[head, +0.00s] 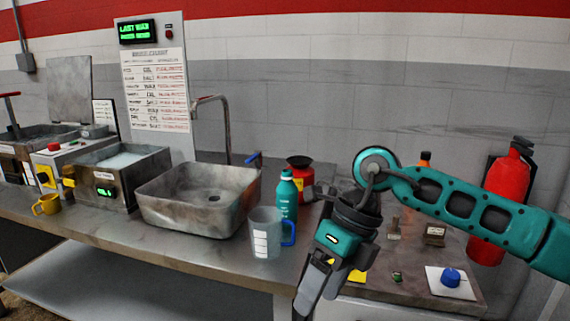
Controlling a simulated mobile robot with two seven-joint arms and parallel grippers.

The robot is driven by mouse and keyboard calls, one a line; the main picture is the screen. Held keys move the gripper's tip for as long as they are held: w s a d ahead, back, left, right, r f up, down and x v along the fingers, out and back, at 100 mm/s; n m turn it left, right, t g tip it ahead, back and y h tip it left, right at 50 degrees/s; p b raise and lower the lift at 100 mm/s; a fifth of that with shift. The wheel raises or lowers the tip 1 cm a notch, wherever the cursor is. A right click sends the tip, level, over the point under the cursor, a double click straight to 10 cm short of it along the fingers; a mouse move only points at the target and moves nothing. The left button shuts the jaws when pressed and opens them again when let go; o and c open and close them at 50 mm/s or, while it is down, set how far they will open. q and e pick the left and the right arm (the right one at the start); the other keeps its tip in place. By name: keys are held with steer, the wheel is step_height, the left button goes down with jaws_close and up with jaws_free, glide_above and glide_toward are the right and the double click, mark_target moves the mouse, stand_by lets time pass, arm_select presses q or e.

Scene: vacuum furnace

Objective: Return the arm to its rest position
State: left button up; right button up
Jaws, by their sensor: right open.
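My right arm comes in from the right edge as a teal link, bends at an elbow-like joint and hangs down. My right gripper (318,287) points down at the front edge of the counter, in front of and to the right of a clear measuring cup. It is open, and I see nothing between its fingers. The arm hides part of the counter behind it. My left gripper does not show.
At right are a blue knob (450,277) and a red extinguisher (507,180). A wall stands behind.

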steer(key=s+a+r+m+g+y, duration=0.3)
steer(key=s+a+y, duration=0.4)
steer(key=a+y, duration=0.5)
steer(key=w+d+f+m+t+h+p, duration=0.15)
steer(key=w+d+f+m+t, duration=0.35)
steer(key=m+t, duration=0.8)
steer(key=w+d+f+m+t+h, duration=0.35)
steer(key=d+m+t, duration=0.25)
steer(key=m+t, duration=0.7)
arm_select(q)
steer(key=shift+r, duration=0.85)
arm_select(e)
steer(key=s+d+f+m+g+h, duration=0.4)
steer(key=s+d+f+m+g, duration=0.1)
steer(key=f, duration=0.6)
steer(key=s+d+f+m+g+h, duration=0.4)
steer(key=s+d+f+m, duration=0.4)
steer(key=f, duration=0.3)
steer(key=shift+s+d+f+m+g+h, duration=0.2)
steer(key=shift+s+m+g+h, duration=0.25)
steer(key=shift+s+h, duration=0.35)
steer(key=shift+s, duration=0.1)
